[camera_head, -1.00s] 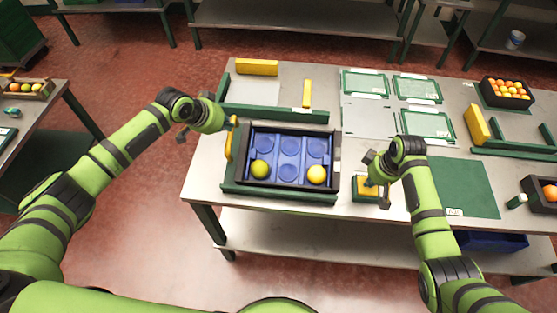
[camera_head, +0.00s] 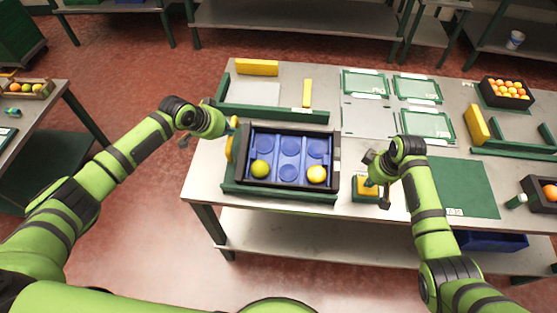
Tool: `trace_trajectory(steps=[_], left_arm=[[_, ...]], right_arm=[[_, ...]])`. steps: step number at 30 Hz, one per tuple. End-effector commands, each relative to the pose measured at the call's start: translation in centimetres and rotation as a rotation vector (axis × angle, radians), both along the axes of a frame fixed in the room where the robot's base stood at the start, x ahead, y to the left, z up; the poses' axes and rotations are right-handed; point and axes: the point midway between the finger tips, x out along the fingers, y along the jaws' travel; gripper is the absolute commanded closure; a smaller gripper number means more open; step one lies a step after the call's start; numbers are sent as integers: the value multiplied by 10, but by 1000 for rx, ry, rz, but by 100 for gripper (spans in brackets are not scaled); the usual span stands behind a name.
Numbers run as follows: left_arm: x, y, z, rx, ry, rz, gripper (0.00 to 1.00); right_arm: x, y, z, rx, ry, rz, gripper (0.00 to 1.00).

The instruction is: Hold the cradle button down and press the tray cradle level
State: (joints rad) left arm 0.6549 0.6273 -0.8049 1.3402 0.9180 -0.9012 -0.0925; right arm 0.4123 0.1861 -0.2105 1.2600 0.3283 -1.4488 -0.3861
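The tray cradle (camera_head: 243,184) is a dark frame with green base rails on the table. It holds a blue tray (camera_head: 290,168) with round recesses. A yellow-green fruit (camera_head: 260,169) sits at the tray's near left and a yellow fruit (camera_head: 317,174) at its near right. A yellow handle (camera_head: 230,150) stands at the cradle's left side. My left gripper (camera_head: 232,127) is at the top of this handle; its fingers are too small to read. My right gripper (camera_head: 377,186) is over the yellow-topped button box (camera_head: 364,196) right of the cradle, seemingly touching its top. The arm partly hides the button.
Green rails and a yellow bar (camera_head: 257,67) lie behind the cradle. Green-framed panels (camera_head: 365,83) lie at the back middle. A crate of oranges (camera_head: 507,93) stands at the back right. A green mat (camera_head: 462,188) lies right of my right arm.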

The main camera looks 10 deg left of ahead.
Motion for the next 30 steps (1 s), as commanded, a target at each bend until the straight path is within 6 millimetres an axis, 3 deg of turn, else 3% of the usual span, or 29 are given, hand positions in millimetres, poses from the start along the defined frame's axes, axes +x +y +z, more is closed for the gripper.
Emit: trace_trajectory(steps=[3, 30], left_arm=[[-5, 0, -10, 3, 18, -2, 100], [-9, 0, -34, 6, 22, -2, 100]], right_arm=[[-1, 0, -2, 0, 4, 0, 100], [-1, 0, -2, -1, 3, 0, 100]])
